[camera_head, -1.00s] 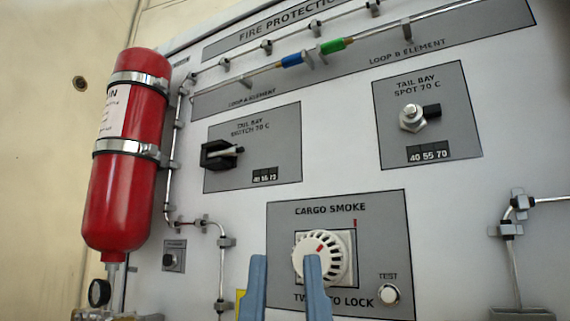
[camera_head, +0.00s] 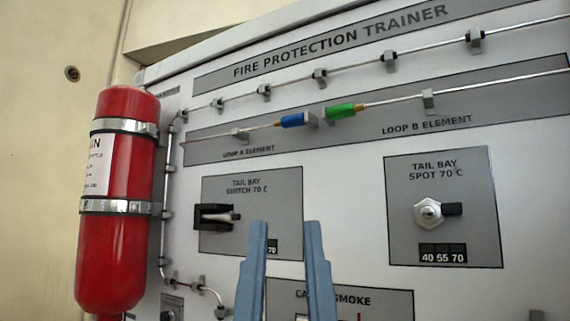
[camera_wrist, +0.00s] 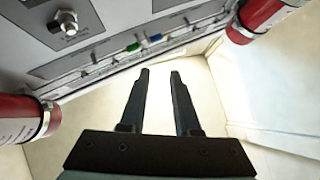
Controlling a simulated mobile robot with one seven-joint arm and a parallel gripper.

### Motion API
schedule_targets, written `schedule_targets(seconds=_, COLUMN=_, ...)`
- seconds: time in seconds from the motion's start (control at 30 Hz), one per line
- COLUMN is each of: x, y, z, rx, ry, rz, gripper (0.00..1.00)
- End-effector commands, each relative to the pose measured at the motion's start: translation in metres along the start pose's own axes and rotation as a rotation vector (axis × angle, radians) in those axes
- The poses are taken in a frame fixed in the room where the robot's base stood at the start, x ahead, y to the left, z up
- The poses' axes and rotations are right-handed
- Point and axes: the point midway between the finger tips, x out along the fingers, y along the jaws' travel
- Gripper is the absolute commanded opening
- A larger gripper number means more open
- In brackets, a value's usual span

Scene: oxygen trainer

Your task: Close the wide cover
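No wide cover can be made out in either view. My gripper (camera_head: 285,245) shows in the head view as two blue-grey fingers standing apart with nothing between them. The fingers are in front of the lower panel, between the tail bay switch (camera_head: 217,216) and the tail bay spot detector (camera_head: 428,212). They partly hide the switch plate's right edge and the cargo smoke plate (camera_head: 385,298). In the wrist view my gripper (camera_wrist: 160,75) is also open and empty, pointing past the panel's edge toward a pale wall.
A red bottle (camera_head: 118,205) is strapped at the panel's left; red bottles also show in the wrist view at left (camera_wrist: 22,118) and upper right (camera_wrist: 262,15). Blue (camera_head: 293,120) and green (camera_head: 341,110) connectors sit on thin tubes across the upper panel.

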Motion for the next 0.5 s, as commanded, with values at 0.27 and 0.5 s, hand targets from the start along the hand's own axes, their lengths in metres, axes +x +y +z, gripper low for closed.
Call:
schedule_targets(seconds=0.27, x=0.023, y=0.0, z=-0.022, rx=0.0, ry=0.0, rz=0.0, gripper=0.31)
schedule_targets(seconds=0.5, x=0.025, y=0.0, z=-0.024, rx=0.0, ry=0.0, rz=0.0, gripper=0.31)
